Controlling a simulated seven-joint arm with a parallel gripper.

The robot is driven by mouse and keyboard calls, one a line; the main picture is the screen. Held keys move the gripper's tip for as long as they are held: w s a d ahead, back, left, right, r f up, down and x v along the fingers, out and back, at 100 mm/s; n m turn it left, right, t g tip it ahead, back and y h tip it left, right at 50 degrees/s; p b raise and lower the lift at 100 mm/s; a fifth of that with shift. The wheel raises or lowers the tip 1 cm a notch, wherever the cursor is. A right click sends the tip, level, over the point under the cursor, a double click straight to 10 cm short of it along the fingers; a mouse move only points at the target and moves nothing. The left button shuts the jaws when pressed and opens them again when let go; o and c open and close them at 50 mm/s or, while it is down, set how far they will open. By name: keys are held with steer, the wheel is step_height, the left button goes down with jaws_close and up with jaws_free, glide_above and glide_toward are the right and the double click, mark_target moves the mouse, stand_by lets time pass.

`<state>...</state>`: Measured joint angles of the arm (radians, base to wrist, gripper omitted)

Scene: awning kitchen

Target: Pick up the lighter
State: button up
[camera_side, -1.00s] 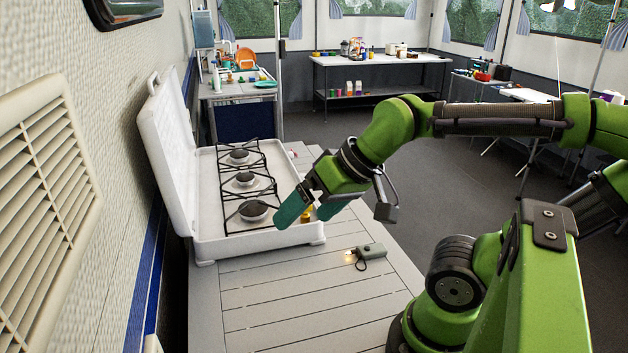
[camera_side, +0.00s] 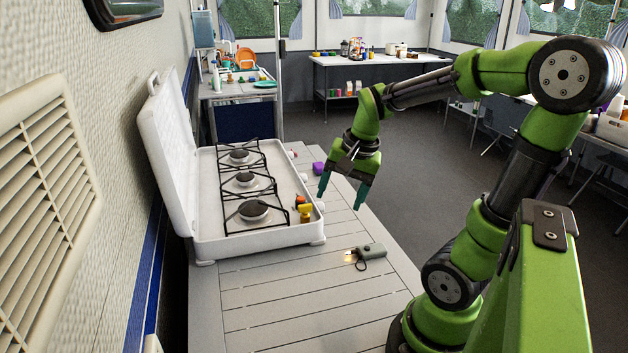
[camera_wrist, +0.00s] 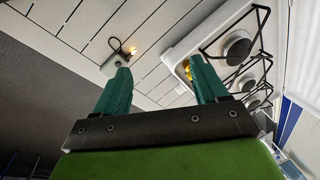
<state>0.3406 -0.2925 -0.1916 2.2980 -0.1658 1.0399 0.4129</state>
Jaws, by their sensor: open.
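I cannot tell for sure which thing is the lighter. A small grey device (camera_side: 371,250) with a dark cord loop and a glowing end lies on the slatted table; it also shows in the wrist view (camera_wrist: 113,66), partly behind a finger. A small yellow thing (camera_side: 305,213) is at the stove's right edge, with a small orange-red thing (camera_side: 300,201) behind it. The yellow one is partly hidden by a finger in the wrist view (camera_wrist: 187,68). My gripper (camera_side: 341,201) points down, open and empty, above the table beyond the grey device; its green fingers (camera_wrist: 160,66) are apart.
A white camp stove (camera_side: 270,237) with an open lid and black grates stands left of my gripper. A purple thing (camera_side: 318,168) lies behind my gripper by the stove. The near part of the slatted table (camera_side: 300,305) is clear.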

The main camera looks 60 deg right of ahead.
steer(key=s+d+f+m+g, duration=0.3)
steer(key=s+d+m, duration=0.1)
steer(key=d+m, duration=0.55)
steer(key=m, duration=0.3)
glide_above(371, 249)
steer(key=f, duration=1)
steer(key=shift+w+f, duration=0.2)
steer(key=shift+f, duration=0.1)
steer(key=f, duration=0.4)
steer(key=shift+s+d, duration=0.1)
steer(key=shift+s, duration=0.15)
steer(key=shift+f, duration=0.7)
steer(key=shift+c, duration=0.4)
steer(key=c, duration=1.1)
